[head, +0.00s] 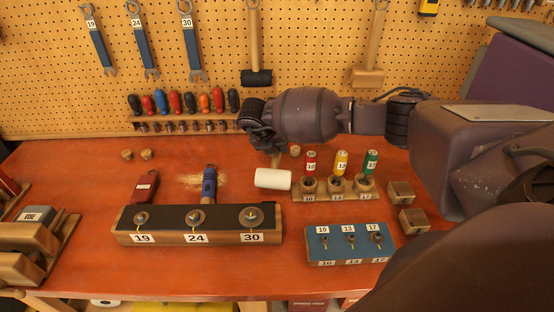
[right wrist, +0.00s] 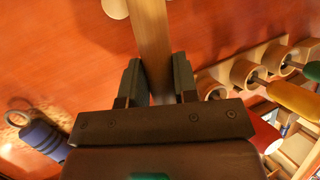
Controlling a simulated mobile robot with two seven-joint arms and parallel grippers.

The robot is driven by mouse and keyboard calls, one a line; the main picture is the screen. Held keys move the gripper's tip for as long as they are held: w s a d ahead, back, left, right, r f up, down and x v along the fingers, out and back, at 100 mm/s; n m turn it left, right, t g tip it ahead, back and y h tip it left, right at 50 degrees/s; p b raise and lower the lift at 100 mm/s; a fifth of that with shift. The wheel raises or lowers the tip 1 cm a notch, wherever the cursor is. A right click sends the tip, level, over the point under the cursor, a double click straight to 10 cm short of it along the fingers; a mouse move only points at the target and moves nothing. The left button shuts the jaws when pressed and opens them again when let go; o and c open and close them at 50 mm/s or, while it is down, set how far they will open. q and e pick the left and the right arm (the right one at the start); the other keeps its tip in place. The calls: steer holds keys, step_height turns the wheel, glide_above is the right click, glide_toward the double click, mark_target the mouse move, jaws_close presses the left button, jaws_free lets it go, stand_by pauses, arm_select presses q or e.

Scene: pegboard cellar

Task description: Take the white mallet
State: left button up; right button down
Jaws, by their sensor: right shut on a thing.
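The white mallet has a white cylindrical head (head: 272,179) that shows near the middle of the red bench in the head view. Its wooden handle rises from the head toward my right gripper (head: 265,142). In the right wrist view the handle (right wrist: 152,45) runs between the two fingers of my right gripper (right wrist: 157,85), which is shut on it. I cannot tell whether the head touches the bench. My left gripper is not in view.
A blue-topped block (head: 340,257) is nearer. Black-headed (head: 257,77) and wooden (head: 367,77) mallets hang behind.

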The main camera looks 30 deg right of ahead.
step_height(320, 180, up, 15)
steer(key=b, duration=0.1)
steer(key=shift+f, duration=0.1)
steer(key=c, duration=1.5)
jaws_free()
jaws_close()
